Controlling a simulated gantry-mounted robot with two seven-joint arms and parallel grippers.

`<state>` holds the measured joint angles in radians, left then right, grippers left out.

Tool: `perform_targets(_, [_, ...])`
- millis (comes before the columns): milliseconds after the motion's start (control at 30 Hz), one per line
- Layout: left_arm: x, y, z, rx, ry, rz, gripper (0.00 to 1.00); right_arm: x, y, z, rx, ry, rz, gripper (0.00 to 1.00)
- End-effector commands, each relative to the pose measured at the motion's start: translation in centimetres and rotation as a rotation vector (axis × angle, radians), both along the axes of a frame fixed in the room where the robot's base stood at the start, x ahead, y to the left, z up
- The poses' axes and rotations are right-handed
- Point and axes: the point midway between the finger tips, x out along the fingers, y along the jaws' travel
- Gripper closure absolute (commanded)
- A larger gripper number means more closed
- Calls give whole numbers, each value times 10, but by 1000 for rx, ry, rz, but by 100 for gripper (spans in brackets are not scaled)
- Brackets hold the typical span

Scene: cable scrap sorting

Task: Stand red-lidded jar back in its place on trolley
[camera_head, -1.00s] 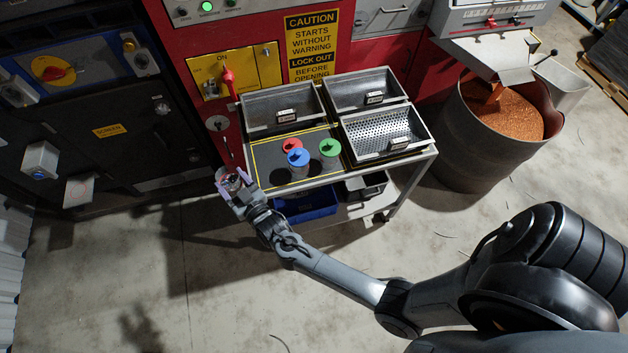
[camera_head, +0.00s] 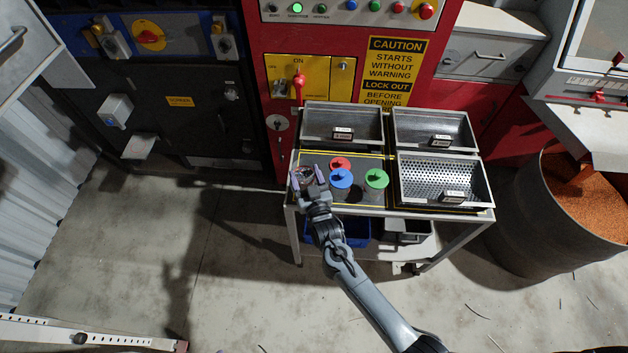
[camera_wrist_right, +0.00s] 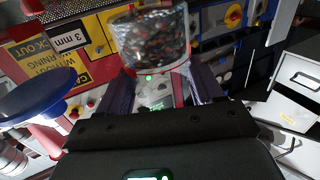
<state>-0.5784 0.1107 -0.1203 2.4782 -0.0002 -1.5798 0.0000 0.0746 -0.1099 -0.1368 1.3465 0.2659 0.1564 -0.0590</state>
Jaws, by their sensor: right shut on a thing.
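My right gripper (camera_head: 309,181) is shut on a clear jar (camera_head: 307,174) over the trolley's (camera_head: 470,216) left end. In the right wrist view the jar (camera_wrist_right: 150,38) holds dark, glittering scrap and has a red edge at its lower end. It sits between the fingers (camera_wrist_right: 160,85). I cannot tell whether it touches the trolley top. A red lid (camera_head: 340,162), a blue-lidded jar (camera_head: 341,180) and a green-lidded jar (camera_head: 376,180) are on the trolley just right of the gripper. What is under the red lid is mostly hidden. My left gripper is out of view.
Two metal trays (camera_head: 342,110) (camera_head: 433,117) and a perforated tray (camera_head: 442,165) fill the trolley's back and right. A blue bin (camera_head: 355,232) is on the lower shelf. The red machine (camera_head: 268,90) rises behind. Floor (camera_head: 225,260) left of the trolley is clear.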

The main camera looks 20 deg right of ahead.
Motion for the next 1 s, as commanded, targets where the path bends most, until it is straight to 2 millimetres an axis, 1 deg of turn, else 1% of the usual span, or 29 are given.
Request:
perform_targets(33, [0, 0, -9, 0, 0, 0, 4, 2, -2, -7, 0, -2, 0, 78])
perform_targets(267, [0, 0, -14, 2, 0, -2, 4, 3, -6, -12, 0, -2, 0, 78])
perform_targets(367, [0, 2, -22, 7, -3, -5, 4, 3, -7, -21, 0, -1, -1, 78])
perform_targets(500, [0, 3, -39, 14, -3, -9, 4, 3, -8, -39, 0, -2, -3, 78])
perform_targets(600, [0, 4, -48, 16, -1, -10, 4, 2, -9, -47, 0, -2, -5, 78])
perform_targets(700, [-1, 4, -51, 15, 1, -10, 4, 2, -9, -49, 0, -2, -5, 78])
perform_targets(1000, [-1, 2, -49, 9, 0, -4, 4, 2, -9, -49, 0, -2, -5, 78])
